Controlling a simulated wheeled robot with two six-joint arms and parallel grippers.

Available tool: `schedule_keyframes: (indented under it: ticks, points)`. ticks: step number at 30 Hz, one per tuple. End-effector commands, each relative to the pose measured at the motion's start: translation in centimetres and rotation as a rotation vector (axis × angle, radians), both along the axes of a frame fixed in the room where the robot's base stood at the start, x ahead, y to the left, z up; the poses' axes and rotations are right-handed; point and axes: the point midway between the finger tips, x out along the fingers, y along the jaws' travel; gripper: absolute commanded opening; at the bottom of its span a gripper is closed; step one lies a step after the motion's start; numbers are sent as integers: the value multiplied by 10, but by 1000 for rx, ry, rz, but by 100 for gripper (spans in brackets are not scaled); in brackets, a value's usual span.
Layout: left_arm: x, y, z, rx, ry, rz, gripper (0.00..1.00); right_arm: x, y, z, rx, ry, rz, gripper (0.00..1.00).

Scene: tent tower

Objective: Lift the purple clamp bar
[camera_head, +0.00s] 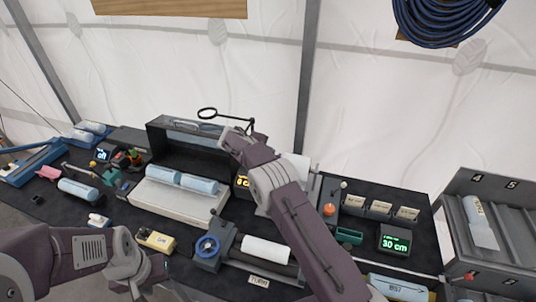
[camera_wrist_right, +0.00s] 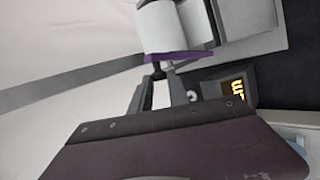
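The purple clamp bar (camera_wrist_right: 180,57) shows in the right wrist view as a thin strip across the lower edge of a white roll (camera_wrist_right: 160,25). In the head view my right arm hides it. My right gripper (camera_wrist_right: 158,76) has its two grey fingers apart, with the tips close to the bar and a small dark part between them. Whether they touch it I cannot tell. In the head view only the back of this gripper shows. My left gripper (camera_head: 152,272) is low at the left in the head view, with its fingers apart and empty, away from the bar.
A grey tray with light blue rolls (camera_head: 172,198) is left of the right arm. A blue-ringed fixture (camera_head: 207,247) and white roll (camera_head: 265,249) are in front. A display (camera_head: 394,241) stands at right.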

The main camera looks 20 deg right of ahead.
Motion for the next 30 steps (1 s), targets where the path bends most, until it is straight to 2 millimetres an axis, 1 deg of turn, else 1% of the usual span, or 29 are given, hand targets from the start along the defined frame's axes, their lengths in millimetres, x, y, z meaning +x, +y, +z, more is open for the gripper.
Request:
schedule_keyframes:
  ticks: [1,2,3,11,14,18,24,27,30]
  points:
    - [0,0,0,0,0,0,36,-1,-1,-1,-1,4,-2,29]
    - [0,0,0,0,0,0,36,-1,-1,-1,-1,4,-2,38]
    - [0,0,0,0,0,0,36,-1,-1,-1,-1,4,-2,41]
    - [0,0,0,0,0,0,36,-1,0,0,0,2,-2,41]
    - [0,0,-4,0,0,0,36,-3,5,4,-1,0,-1,41]
    - [0,0,-15,0,0,0,36,-15,23,24,0,-1,1,41]
    - [0,0,-22,0,0,0,36,-30,45,53,0,0,0,41]
    - [0,0,-23,0,0,0,36,-34,51,60,-1,2,-1,41]
    - [0,0,-23,0,0,0,36,-36,53,63,0,3,-2,41]
